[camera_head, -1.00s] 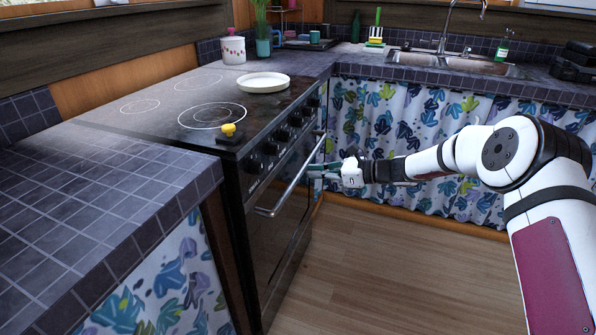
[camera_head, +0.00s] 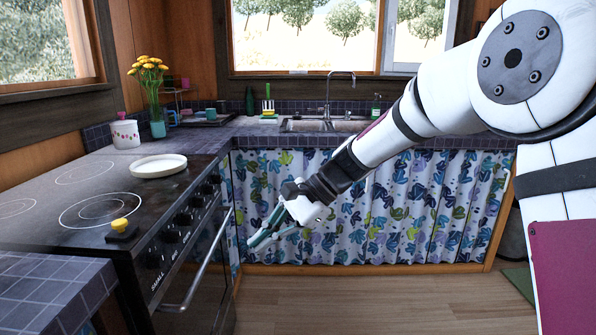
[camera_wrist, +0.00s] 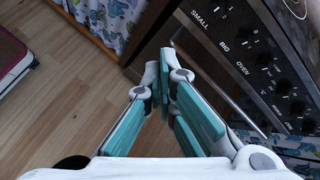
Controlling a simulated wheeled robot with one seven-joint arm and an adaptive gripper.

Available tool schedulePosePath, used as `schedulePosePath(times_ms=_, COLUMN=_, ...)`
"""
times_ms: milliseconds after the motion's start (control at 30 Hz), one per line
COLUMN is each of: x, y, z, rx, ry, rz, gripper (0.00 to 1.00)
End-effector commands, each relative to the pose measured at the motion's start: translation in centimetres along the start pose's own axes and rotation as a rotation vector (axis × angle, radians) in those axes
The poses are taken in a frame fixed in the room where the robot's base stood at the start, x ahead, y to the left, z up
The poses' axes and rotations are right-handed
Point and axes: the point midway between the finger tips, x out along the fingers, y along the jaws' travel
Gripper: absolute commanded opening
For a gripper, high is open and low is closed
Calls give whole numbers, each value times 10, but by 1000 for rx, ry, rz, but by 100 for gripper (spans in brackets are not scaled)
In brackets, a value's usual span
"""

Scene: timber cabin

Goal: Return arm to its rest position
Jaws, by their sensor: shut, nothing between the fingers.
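My gripper (camera_head: 268,236) hangs in the air before the patterned curtain (camera_head: 345,205), to the right of the oven's front and its handle. Its teal-padded fingers point down and to the left and hold nothing. The wrist view shows the same gripper (camera_wrist: 160,95) with its fingers together. Behind the fingers in that view are the wooden floor (camera_wrist: 75,95) and the oven's control panel (camera_wrist: 255,60). My white arm reaches in from the right of the head view, bent at a large joint.
The stove (camera_head: 60,215) stands at left with a white plate (camera_head: 158,166) and a yellow-knobbed item (camera_head: 121,229) on top. Its oven handle (camera_head: 200,270) sticks out. The counter with the sink (camera_head: 320,126) runs along the back. The floor (camera_head: 370,300) in front is clear.

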Motion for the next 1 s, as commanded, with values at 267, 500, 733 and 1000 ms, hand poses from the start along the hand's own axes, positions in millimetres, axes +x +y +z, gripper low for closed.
schedulePosePath(times_ms=267, x=-66, y=88, z=54, rx=-259, ry=182, rz=168, gripper=0)
schedulePosePath(times_ms=500, x=-111, y=175, z=89, rx=-441, ry=315, rz=322, gripper=0)
schedulePosePath(times_ms=733, x=-141, y=265, z=114, rx=-584, ry=421, rz=471, gripper=0)
schedulePosePath(times_ms=1000, x=-156, y=346, z=126, rx=-694, ry=496, rz=611, gripper=0)
